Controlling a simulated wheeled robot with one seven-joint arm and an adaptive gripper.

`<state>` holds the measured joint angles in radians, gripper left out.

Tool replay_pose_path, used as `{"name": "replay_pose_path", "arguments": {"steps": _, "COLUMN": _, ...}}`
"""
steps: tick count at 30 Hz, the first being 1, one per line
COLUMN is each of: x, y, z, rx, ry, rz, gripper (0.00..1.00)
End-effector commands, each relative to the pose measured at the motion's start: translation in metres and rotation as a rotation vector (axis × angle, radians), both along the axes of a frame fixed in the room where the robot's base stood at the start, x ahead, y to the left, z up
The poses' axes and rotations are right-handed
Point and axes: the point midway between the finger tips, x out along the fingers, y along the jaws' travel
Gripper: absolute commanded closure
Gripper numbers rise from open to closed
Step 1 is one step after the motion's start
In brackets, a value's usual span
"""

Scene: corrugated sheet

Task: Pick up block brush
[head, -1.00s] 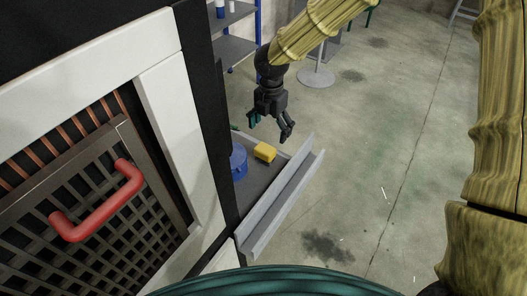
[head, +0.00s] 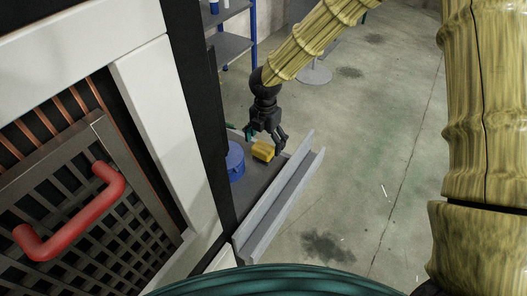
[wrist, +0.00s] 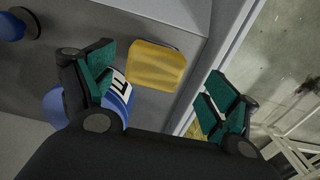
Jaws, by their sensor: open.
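The block brush appears to be the yellow block (head: 263,150) lying on a grey ledge; it also shows in the wrist view (wrist: 156,66), with a thin dark edge along its far side. My gripper (head: 266,138) is open and just above it in the head view. In the wrist view the green-padded fingers (wrist: 160,92) stand apart, and the yellow block lies between and beyond them. Nothing is held. Whether a finger touches the block cannot be told.
A blue round container (head: 235,160) stands left of the block, close to my left finger in the wrist view (wrist: 118,98). The grey ledge (head: 240,200) has a raised metal rail (head: 280,200) on its right. A machine with a red handle (head: 75,215) is at left. Open floor (head: 370,190) lies right.

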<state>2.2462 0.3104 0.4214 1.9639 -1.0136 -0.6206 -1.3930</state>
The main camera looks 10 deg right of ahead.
Motion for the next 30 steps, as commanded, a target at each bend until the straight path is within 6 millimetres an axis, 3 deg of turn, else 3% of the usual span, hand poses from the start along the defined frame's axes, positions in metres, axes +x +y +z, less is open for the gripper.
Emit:
{"name": "replay_pose_path", "arguments": {"steps": 8, "x": 0.000, "y": 0.000, "z": -0.011, "rx": -0.001, "ry": 0.001, "rz": -0.002, "gripper": 0.12}}
{"name": "replay_pose_path", "arguments": {"steps": 21, "x": 0.002, "y": 0.005, "z": -0.050, "rx": -0.001, "ry": -0.001, "rz": -0.001, "gripper": 0.12}}
{"name": "replay_pose_path", "arguments": {"steps": 30, "x": 0.002, "y": 0.005, "z": -0.055, "rx": 0.000, "ry": -0.001, "rz": -0.002, "gripper": 0.12}}
